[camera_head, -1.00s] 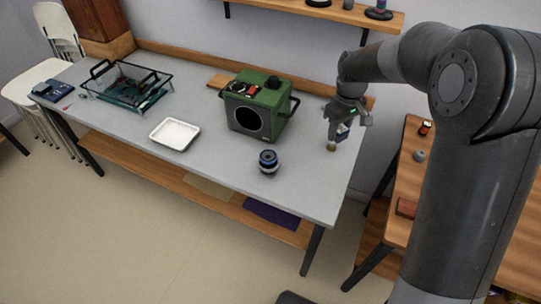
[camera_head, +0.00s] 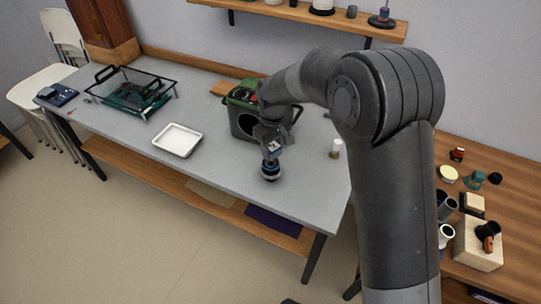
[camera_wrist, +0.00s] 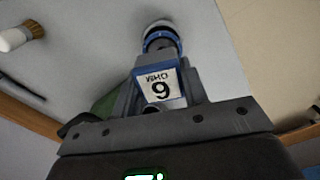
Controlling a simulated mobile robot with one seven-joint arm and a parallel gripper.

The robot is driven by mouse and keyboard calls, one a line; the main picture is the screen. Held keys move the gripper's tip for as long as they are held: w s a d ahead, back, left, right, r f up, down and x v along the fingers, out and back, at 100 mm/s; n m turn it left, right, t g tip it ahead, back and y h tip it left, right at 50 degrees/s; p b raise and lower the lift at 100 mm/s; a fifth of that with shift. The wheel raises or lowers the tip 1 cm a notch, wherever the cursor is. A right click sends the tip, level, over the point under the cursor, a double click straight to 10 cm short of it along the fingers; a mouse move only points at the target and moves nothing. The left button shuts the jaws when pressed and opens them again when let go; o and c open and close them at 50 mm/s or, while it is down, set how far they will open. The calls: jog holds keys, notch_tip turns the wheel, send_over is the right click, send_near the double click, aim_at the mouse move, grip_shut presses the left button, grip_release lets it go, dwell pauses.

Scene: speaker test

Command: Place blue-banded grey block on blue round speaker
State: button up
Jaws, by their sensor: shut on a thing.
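The blue-banded grey block (camera_wrist: 160,87) shows a white label with dark print, upside down in the wrist view. My gripper (camera_head: 273,146) is shut on the block, with one finger on each side of it. The blue round speaker (camera_head: 270,171), dark with a blue band, stands on the grey table. It also shows beyond the block in the wrist view (camera_wrist: 160,38). In the head view, the block is close above the speaker. I cannot tell whether the two touch. My gripper and arm hide part of the block in the head view.
A green box with a round dark opening (camera_head: 247,123) stands just behind my gripper. A small white and brown brush-like thing (camera_head: 336,149) is to the right. A white tray (camera_head: 178,152) and a glass-sided rack (camera_head: 118,88) stand left. The table front between tray and speaker is clear.

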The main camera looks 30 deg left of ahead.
aim_at(271, 163)
jog(key=shift+a+f, duration=0.35)
jog(key=shift+f, duration=1.8)
jog(key=shift+f, duration=0.1)
jog(key=o, duration=1)
notch_tip(271, 163, up, 12)
jog(key=shift+r, duration=0.1)
jog(key=shift+d, duration=0.1)
